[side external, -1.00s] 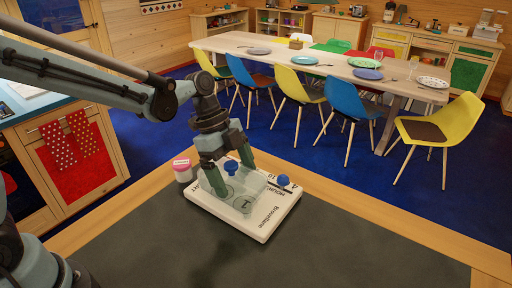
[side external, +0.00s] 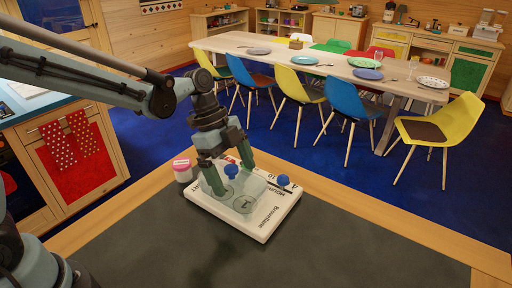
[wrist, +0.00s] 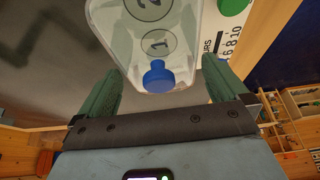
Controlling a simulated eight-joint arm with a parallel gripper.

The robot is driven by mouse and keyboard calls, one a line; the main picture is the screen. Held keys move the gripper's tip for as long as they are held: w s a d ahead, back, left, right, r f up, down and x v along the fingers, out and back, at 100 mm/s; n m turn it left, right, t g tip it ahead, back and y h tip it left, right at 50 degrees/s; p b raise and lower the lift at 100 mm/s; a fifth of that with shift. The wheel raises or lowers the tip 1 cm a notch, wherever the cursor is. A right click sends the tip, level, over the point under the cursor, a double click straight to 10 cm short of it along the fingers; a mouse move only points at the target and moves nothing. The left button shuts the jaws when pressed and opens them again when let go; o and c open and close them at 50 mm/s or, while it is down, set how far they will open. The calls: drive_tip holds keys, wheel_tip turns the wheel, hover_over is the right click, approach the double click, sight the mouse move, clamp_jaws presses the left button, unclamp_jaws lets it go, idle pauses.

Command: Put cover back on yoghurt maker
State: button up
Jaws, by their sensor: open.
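A pink-lidded jar (side external: 182,170) stands just left of the yoghurt maker. The dark worktop (side external: 340,245) is clear to the right and in front. A wooden edge borders it. A dining table (side external: 340,68) with chairs stands far behind.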

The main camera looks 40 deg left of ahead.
drive_tip(key=v, duration=1.1)
drive_tip(key=s+a+f+n+t+y, duration=0.2)
drive_tip(key=s+n, duration=0.3)
drive_tip(key=n, duration=0.4)
drive_tip(key=s+a+f+n+t+y, duration=0.2)
drive_tip(key=s+n+t, duration=0.3)
drive_tip(key=n, duration=0.3)
drive_tip(key=shift+a+f+n, duration=0.4)
drive_tip(key=shift+a+f, duration=0.1)
drive_tip(key=shift+a, duration=0.4)
